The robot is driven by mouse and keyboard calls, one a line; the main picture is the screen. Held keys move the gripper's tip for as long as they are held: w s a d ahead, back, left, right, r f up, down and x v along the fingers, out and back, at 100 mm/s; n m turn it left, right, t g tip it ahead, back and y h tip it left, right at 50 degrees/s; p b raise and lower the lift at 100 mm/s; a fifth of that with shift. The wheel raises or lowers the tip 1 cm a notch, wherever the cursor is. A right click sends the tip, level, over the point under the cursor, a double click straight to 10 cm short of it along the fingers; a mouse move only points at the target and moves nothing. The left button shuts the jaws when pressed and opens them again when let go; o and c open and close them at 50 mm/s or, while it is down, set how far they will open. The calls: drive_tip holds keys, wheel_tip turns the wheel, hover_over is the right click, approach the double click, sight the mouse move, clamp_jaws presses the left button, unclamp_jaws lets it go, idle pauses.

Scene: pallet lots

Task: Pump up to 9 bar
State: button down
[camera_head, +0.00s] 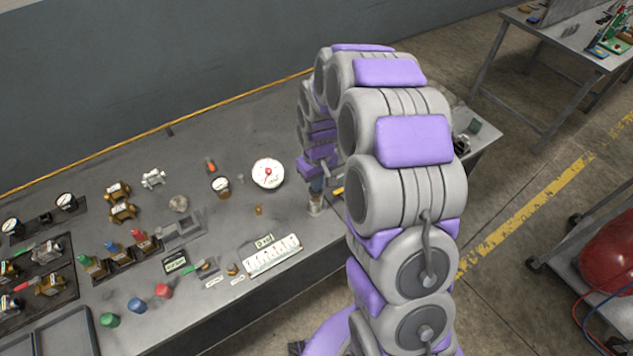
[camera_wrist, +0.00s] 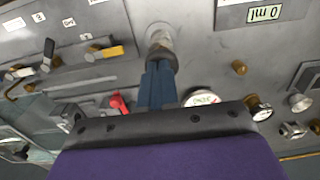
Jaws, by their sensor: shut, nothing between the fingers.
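A white round gauge (camera_head: 268,173) with a red needle lies on the grey bench; its reading is too small to tell. It also shows partly in the wrist view (camera_wrist: 203,97), behind my wrist. My gripper (camera_head: 315,187) points down at the bench's front edge, right of the gauge. In the wrist view its blue fingers (camera_wrist: 160,75) are closed together. Their tips are at a small grey metal cylinder (camera_wrist: 160,42), which also shows below the gripper in the head view (camera_head: 315,206). I cannot tell whether they touch it, or which part is the pump.
A white scale strip (camera_head: 272,255) with an "ml" label lies at the front edge. Brass fittings (camera_head: 122,212), smaller gauges (camera_head: 220,185) and coloured caps (camera_head: 162,290) fill the left side. My arm hides the bench's right part. A second table (camera_head: 560,50) stands back right.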

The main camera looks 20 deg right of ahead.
wheel_tip(320, 180, up, 13)
drive_tip(key=p, duration=0.1)
drive_tip(key=shift+f+p, duration=0.2)
drive_tip(key=shift+p, duration=0.1)
drive_tip(key=shift+w+d, duration=0.1)
idle(1.2)
drive_tip(key=r+b, duration=0.1)
drive_tip(key=b, duration=0.1)
drive_tip(key=a+r+b, duration=0.1)
drive_tip(key=r+b, duration=0.1)
drive_tip(key=b, duration=0.1)
drive_tip(key=shift+w+r+b, duration=0.15)
drive_tip(key=shift+b, duration=0.15)
drive_tip(key=shift+d, duration=0.15)
